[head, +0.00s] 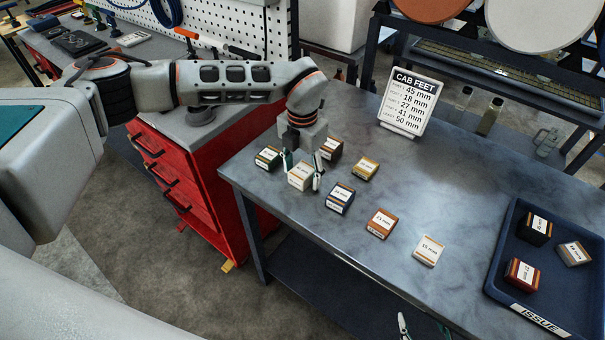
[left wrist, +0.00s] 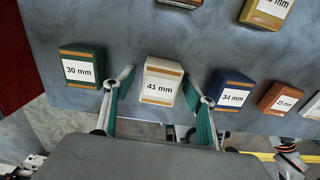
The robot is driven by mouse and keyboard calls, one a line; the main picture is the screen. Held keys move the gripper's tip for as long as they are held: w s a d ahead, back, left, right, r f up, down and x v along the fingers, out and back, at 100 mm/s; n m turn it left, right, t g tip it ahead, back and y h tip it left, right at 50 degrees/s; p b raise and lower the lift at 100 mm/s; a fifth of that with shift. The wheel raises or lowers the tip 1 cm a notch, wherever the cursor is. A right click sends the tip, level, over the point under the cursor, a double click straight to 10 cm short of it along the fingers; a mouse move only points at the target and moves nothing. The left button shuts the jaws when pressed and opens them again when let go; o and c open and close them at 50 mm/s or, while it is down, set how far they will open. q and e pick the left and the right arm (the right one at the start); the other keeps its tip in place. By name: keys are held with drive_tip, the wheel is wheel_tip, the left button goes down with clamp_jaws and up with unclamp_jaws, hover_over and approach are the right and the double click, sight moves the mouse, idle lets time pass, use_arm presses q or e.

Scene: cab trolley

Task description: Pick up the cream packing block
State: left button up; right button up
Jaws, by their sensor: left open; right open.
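The cream packing block (head: 300,176), labelled 41 mm with orange-brown bands, sits near the front left of the grey table (head: 330,235). It also shows in the left wrist view (left wrist: 159,85). My left gripper (head: 303,170) is open, with one finger on each side of this block. In the left wrist view the left gripper (left wrist: 158,88) has gaps between its fingers and the block; contact is not visible. Another pale block (head: 429,250) lies further right. My right gripper (head: 424,328) shows only its fingertips at the bottom edge, apart and empty.
A green 30 mm block (left wrist: 81,68) and a blue 34 mm block (left wrist: 231,92) flank the cream block closely. Dark, yellow and orange blocks (head: 382,223) stand nearby. A blue ISSUE tray (head: 499,275) holds three blocks. A CAB FEET sign (head: 410,102) stands at the back.

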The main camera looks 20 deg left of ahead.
use_arm(q)
drive_tip(key=c, duration=1.3)
drive_tip(key=shift+r, duration=0.1)
